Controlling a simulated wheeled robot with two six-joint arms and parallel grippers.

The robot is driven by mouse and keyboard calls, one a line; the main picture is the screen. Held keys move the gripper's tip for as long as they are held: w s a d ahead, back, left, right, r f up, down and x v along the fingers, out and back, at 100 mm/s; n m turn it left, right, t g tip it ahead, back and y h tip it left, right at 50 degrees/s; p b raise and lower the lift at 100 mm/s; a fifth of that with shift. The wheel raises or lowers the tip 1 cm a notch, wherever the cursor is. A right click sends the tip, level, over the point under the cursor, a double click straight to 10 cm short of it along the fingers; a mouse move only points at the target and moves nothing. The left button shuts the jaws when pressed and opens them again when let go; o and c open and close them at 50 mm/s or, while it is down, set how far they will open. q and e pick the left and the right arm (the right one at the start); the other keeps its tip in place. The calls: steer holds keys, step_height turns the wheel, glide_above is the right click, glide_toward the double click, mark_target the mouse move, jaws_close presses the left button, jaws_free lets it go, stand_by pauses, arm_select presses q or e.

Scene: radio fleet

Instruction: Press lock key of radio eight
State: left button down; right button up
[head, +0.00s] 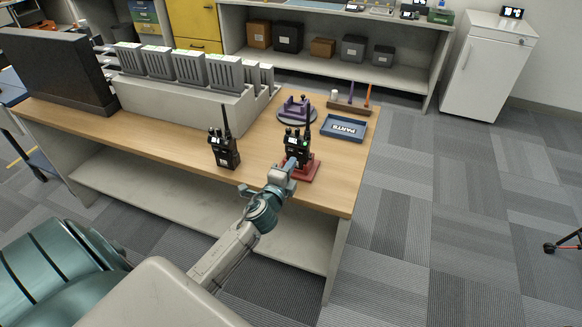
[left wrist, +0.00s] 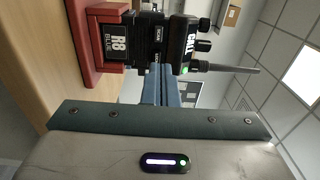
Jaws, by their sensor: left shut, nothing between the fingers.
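Radio eight (head: 304,150) is a black handset standing upright in a red cradle (head: 312,168) near the table's front right. In the left wrist view the radio (left wrist: 178,42) appears sideways, with an "R8 BLUE" label, a CALL marking, a green light and small-lettered keys. The red cradle (left wrist: 88,45) is at the upper left there. My left gripper (head: 290,164) is shut and empty, its tips at the radio's front. In the left wrist view the fingertips (left wrist: 159,68) are close to the key lettering; contact is unclear, and they hide part of the front. My right gripper is not in view.
A second black radio (head: 224,150) stands to the left on the wooden table (head: 180,143). Behind are a purple stand (head: 296,108), a blue parts tray (head: 343,128) and a pen holder (head: 349,106). A grey rack (head: 185,95) holds several grey units.

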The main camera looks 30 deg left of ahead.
arm_select(q)
steer(key=s+d+b, duration=0.1)
steer(key=s+b, duration=0.1)
steer(key=s, duration=0.7)
steer(key=shift+d+f+b, duration=0.15)
steer(key=shift+d+b, duration=0.2)
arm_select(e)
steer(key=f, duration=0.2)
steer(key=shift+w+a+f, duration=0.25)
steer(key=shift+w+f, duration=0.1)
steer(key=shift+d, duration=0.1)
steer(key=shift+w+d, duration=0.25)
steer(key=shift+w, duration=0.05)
